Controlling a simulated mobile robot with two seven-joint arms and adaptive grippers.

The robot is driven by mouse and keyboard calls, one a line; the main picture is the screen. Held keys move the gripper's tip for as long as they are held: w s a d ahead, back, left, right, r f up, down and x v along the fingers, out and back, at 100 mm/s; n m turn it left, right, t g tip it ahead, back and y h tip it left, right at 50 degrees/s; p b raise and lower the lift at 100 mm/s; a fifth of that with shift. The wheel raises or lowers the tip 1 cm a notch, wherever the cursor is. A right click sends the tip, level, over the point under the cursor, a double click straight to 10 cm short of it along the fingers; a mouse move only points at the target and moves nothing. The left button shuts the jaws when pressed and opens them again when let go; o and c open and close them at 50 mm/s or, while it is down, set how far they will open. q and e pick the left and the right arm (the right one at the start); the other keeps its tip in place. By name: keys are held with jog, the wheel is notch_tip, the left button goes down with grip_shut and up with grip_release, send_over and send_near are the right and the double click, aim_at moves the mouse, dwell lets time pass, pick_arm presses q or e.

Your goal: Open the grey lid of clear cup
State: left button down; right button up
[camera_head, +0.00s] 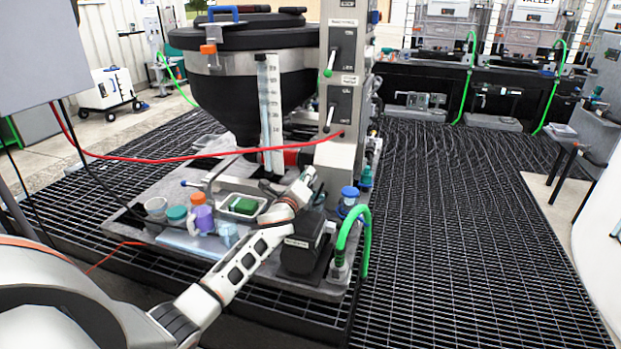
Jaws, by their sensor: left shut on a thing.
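My left arm reaches in from the lower left across the grey work plate. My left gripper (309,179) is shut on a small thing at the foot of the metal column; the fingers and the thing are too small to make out. A pale translucent cup (228,235) stands near the front edge of the plate, left of my arm. A whitish-grey cup (156,207) stands further left. I cannot tell which of them is the clear cup, and I cannot make out a grey lid. My right gripper is out of view.
A purple mug (203,218), a teal-lidded jar (177,216) and a tray with a green block (244,206) crowd the plate. A black box (303,244) and green hose (350,228) stand right of my arm. A black hopper (240,88) overhangs behind.

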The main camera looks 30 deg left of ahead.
pick_arm(q)
jog(key=s+a+n+p, duration=0.1)
jog(key=a+n+p, duration=0.1)
jog(key=a+n, duration=0.4)
jog(key=n, duration=0.4)
jog(key=shift+s+f, duration=0.25)
jog(key=shift+a+n, duration=0.1)
jog(key=shift+n, duration=0.2)
